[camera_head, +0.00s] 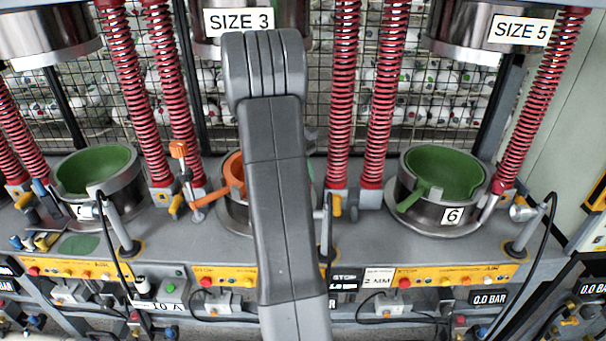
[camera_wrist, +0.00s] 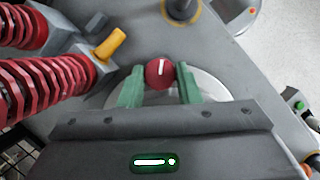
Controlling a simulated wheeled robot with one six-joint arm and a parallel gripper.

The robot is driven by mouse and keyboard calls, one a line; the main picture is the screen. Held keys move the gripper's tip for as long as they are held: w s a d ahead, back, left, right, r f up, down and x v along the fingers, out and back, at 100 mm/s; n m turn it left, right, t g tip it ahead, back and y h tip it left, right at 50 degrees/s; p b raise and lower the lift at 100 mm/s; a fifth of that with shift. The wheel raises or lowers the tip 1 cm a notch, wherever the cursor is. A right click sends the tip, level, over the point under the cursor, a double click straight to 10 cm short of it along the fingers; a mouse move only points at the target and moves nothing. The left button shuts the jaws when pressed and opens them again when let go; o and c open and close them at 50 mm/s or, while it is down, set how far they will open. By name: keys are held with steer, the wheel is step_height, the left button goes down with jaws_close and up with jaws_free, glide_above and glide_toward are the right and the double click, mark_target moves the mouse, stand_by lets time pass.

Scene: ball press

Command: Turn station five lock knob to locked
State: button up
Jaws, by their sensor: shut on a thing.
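In the wrist view a round red knob (camera_wrist: 153,80) with a white line sits between the two green fingers of my gripper (camera_wrist: 160,74). The line runs nearly straight up in that picture. My gripper is shut on the knob, one finger on each side. A pale round surface lies below the knob, partly hidden by the gripper body. In the head view my arm covers the front of the middle station, whose orange bowl (camera_head: 233,178) shows only at its left edge. The knob and my gripper are hidden there.
A station marked 6 with a green bowl (camera_head: 444,174) stands right, another green bowl (camera_head: 94,168) left. Red springs (camera_head: 343,95) rise beside the stations. In the wrist view, a yellow lever (camera_wrist: 110,44) and red springs (camera_wrist: 22,87) are left of the knob; grey bench (camera_wrist: 225,65) lies right.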

steer(key=m+y, duration=0.1)
steer(key=m, duration=0.2)
steer(key=shift+w+d+m+g, duration=0.1)
steer(key=shift+w+m+g, duration=0.05)
steer(key=shift+m+g, duration=0.25)
steer(key=shift+m+y, duration=0.7)
steer(key=shift+m, duration=1)
steer(key=shift+g, duration=0.3)
steer(key=o, duration=0.7)
steer(key=shift+r, duration=0.1)
steer(key=b+v, duration=0.1)
steer(key=v, duration=0.6)
steer(key=shift+r, duration=0.15)
